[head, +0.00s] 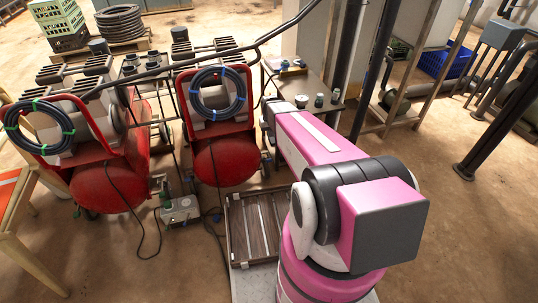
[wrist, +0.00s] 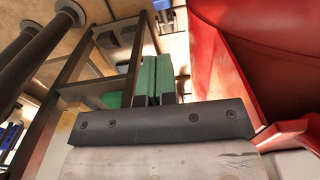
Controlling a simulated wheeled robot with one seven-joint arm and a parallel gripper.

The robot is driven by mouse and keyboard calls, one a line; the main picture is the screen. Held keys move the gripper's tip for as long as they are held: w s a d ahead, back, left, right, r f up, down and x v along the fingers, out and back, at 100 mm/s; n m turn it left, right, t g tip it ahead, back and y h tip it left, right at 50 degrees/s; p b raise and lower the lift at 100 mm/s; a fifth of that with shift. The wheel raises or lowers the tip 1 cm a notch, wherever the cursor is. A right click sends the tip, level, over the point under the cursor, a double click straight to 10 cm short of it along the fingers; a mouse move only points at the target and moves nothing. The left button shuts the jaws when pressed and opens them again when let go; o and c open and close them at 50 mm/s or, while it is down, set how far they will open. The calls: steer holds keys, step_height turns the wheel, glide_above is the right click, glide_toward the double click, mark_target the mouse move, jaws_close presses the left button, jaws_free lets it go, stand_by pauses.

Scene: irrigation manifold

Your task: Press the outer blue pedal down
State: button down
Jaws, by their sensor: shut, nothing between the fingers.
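I cannot make out a blue pedal with certainty in either view. In the wrist view a small blue piece (wrist: 162,4) shows at the top edge, too cropped to identify. My gripper (wrist: 157,60) shows there as two green fingers side by side beyond a dark bar with screws. It is shut and empty, beside a large red surface (wrist: 240,50) on the right. In the head view my pink arm reaches away toward the bench, and my gripper is hidden.
Two red tank machines (head: 222,160) with coiled hoses stand at the left. A small grey box (head: 180,210) with cables lies on the floor between them. A slatted tray (head: 236,252) lies near my base. Open floor lies right.

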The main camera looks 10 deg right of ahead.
steer(key=w+f, duration=0.4)
steer(key=shift+w+f, duration=0.2)
steer(key=shift+w, duration=0.2)
steer(key=shift+f, duration=0.1)
steer(key=f, duration=0.4)
steer(key=s+f, duration=0.1)
steer(key=f, duration=0.7)
steer(key=shift+s, duration=0.3)
steer(key=shift+s+d+f, duration=0.1)
steer(key=shift+s+f, duration=0.25)
steer(key=shift+f, duration=0.15)
